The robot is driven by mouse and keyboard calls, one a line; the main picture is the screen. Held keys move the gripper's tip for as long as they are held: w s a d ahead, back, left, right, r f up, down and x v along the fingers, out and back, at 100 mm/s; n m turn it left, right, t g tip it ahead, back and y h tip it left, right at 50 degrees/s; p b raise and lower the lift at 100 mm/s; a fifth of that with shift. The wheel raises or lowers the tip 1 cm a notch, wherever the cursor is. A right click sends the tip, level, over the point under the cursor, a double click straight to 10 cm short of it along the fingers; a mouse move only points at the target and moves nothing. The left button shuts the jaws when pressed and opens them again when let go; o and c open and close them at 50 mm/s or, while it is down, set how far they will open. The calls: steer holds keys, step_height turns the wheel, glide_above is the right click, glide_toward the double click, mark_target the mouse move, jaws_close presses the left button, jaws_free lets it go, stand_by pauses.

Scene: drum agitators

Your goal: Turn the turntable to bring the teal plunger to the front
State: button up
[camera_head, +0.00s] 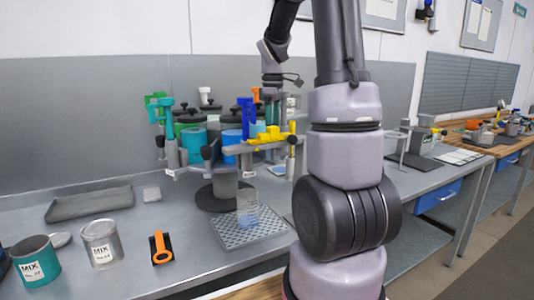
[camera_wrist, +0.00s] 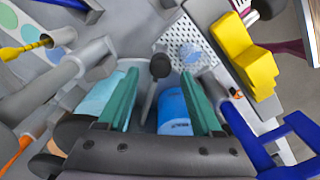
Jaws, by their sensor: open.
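The turntable stands on a dark round base (camera_head: 212,196) on the bench and carries several drums and coloured handles on grey arms. A teal-blue handle (camera_head: 168,108) stands at its left side next to a green one; it looks like the teal plunger, but I cannot be sure. A teal drum (camera_head: 193,145) sits left of a blue drum (camera_head: 231,140), which also shows in the wrist view (camera_wrist: 174,108). My gripper (camera_wrist: 163,88) is open, its green fingers pointing down over the turntable's right side. A dark round-ended knob (camera_wrist: 160,66) shows between the fingers, contact unclear.
A yellow stepped handle (camera_wrist: 245,55) and a blue frame handle (camera_wrist: 287,145) are close on the right of my fingers. A perforated tray (camera_head: 210,237) with a clear beaker (camera_head: 248,208) lies in front. Cans (camera_head: 101,243) and an orange-handled tool (camera_head: 160,248) stand at front left.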

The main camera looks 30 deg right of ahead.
mark_target(272, 152)
step_height(272, 152, down, 9)
steer(key=shift+f, duration=0.1)
stand_by(0.3)
jaws_close()
stand_by(1.3)
